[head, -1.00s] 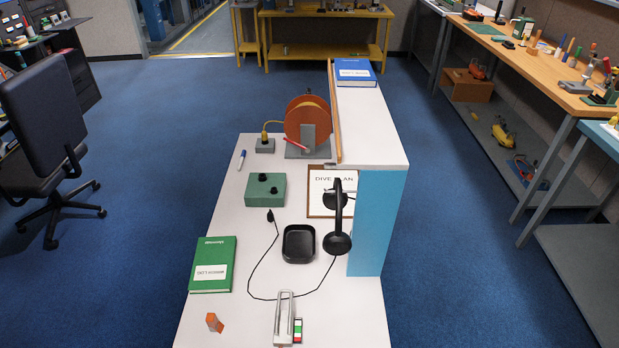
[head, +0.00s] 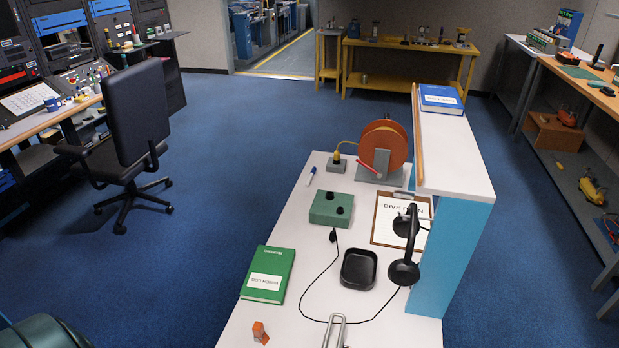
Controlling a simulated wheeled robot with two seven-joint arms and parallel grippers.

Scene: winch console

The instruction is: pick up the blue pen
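The blue pen (head: 311,176) is a thin white and blue pen lying on the white console top (head: 290,229). It lies near the console's far left edge, left of the grey box with the yellow cable. Nothing touches it.
A green control box (head: 331,209), a green logbook (head: 268,275), a black tray (head: 359,268), a headset (head: 405,262) and an orange winch drum (head: 384,146) stand on the console. A raised shelf (head: 452,150) borders its right side. An office chair (head: 136,125) stands on open blue floor to the left.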

